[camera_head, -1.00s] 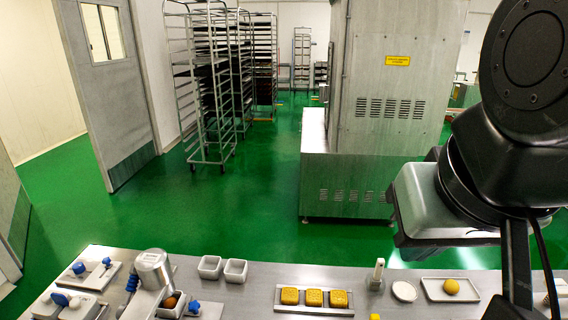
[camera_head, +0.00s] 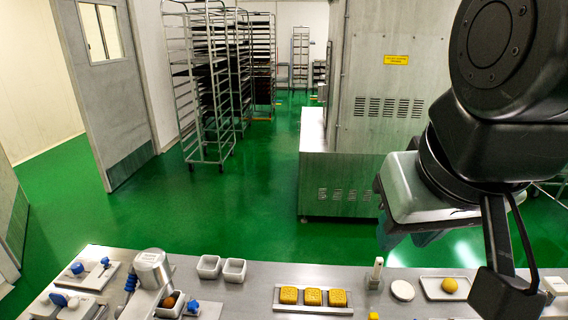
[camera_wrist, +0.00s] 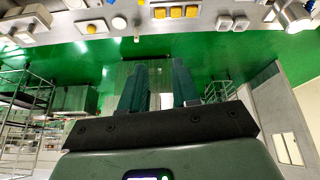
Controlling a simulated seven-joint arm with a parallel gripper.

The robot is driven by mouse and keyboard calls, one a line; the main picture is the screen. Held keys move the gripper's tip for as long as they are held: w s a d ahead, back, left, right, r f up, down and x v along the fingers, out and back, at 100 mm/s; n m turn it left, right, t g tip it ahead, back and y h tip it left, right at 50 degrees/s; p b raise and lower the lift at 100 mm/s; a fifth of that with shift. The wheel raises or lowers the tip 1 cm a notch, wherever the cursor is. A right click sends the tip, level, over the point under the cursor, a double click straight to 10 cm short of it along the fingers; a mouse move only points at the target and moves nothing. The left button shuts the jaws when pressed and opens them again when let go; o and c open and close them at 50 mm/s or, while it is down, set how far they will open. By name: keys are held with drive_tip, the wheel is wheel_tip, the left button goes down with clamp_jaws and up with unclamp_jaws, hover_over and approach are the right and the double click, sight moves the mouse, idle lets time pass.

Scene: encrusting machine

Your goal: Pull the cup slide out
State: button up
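The small encrusting machine (camera_head: 152,272), a silver rounded body, stands at the front left of the steel table. Under its head is a white square cup (camera_head: 172,311) with a brown ball (camera_head: 169,302) in it. A blue knob (camera_head: 193,307) sits just right of that cup and looks like the cup slide's handle; the slide itself is hard to make out. My gripper (camera_wrist: 159,75) is open and empty, its two fingers apart. In the head view my gripper (camera_head: 408,238) hangs at the right, beyond the table's far edge and well away from the machine.
Two white cups (camera_head: 221,268) stand right of the machine. A tray (camera_head: 313,309) with three yellow cakes is mid-table, beside a white upright tool (camera_head: 376,273), a round white dish (camera_head: 403,290) and a dough-ball tray (camera_head: 435,292). Blue-handled plates (camera_head: 93,273) lie at left.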

drive_tip(key=o, duration=0.4)
drive_tip(key=w+a+n, duration=0.2)
drive_tip(key=w, duration=0.1)
drive_tip(key=w+a+n+g, duration=0.1)
drive_tip(key=w, duration=0.1)
drive_tip(key=shift+w+f, duration=0.2)
drive_tip(key=shift+w, duration=0.05)
drive_tip(key=w+a+f+n+g+y, duration=0.1)
drive_tip(key=w+a+f+n, duration=0.4)
drive_tip(key=w+a, duration=0.1)
drive_tip(key=w+a+f+n+g, duration=0.2)
drive_tip(key=w+a+f+n, duration=0.25)
drive_tip(key=w+a, duration=0.25)
drive_tip(key=n+g+y, duration=0.3)
drive_tip(key=n+g, duration=0.1)
drive_tip(key=n, duration=0.7)
approach(193, 303)
drive_tip(key=x, duration=0.8)
drive_tip(key=shift+a+f, duration=0.1)
drive_tip(key=shift+f, duration=0.05)
clamp_jaws()
